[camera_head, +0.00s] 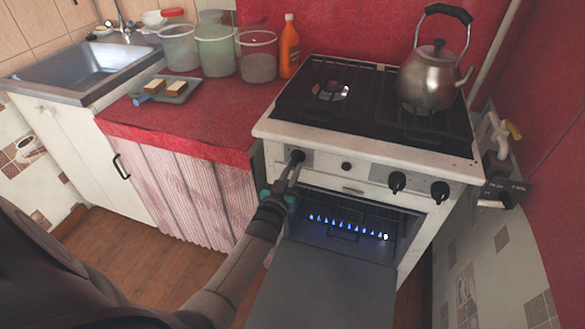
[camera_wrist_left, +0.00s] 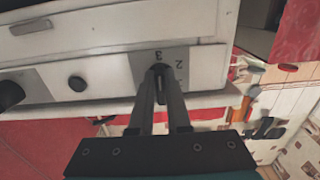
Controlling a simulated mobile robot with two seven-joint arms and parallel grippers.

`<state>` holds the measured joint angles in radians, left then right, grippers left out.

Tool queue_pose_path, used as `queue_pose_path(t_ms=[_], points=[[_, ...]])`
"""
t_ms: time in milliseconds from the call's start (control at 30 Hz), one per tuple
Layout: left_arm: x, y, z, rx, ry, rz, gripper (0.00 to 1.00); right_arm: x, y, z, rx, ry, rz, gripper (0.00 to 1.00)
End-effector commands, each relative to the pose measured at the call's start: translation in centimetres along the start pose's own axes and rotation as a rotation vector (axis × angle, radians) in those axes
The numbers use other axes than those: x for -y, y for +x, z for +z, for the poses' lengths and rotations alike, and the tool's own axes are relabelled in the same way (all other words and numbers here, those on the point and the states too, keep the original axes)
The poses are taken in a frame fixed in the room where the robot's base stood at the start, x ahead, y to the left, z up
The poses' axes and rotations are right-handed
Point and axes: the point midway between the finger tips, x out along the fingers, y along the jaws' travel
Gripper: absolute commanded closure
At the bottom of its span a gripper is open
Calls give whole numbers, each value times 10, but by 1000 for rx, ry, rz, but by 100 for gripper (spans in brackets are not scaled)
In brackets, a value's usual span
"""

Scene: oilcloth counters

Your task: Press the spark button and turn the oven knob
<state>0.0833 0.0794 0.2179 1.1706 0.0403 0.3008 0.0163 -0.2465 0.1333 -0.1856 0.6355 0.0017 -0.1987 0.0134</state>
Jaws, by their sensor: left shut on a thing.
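The white stove (camera_head: 395,150) has a row of controls on its front. My left gripper (camera_head: 295,165) reaches up to the leftmost knob. In the left wrist view my left gripper (camera_wrist_left: 160,95) is shut on the dark oven knob (camera_wrist_left: 157,68), beside a grey plate marked with numbers, 3 and 2 legible. The small round black spark button (camera_head: 346,166) sits just right of it; it also shows in the left wrist view (camera_wrist_left: 77,83). The oven door (camera_head: 325,285) hangs open, and blue flames (camera_head: 345,228) burn in a row inside. My right gripper is out of view.
Two black burner knobs (camera_head: 397,182) (camera_head: 440,190) sit farther right. A metal kettle (camera_head: 430,78) stands on the hob. A red counter (camera_head: 190,125) at left holds buckets, an orange bottle (camera_head: 289,48) and a small tray (camera_head: 165,90). The open door fills the space before the oven.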

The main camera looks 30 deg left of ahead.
Motion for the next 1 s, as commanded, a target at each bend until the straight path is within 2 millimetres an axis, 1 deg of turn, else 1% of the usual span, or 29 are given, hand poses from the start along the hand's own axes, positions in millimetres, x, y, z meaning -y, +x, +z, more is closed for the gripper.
queue_pose_path(t_ms=[500, 533, 700, 800, 1000], points=[[0, 0, 0, 0, -24, 0, 100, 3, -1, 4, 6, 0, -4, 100], [0, 0, 0, 0, -24, 0, 84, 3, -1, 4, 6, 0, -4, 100], [0, 0, 0, 0, -22, 0, 65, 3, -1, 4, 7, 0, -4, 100], [0, 0, 0, 0, -21, 0, 55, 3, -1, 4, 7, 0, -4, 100], [0, 0, 0, 0, -20, 0, 55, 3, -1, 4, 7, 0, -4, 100]])
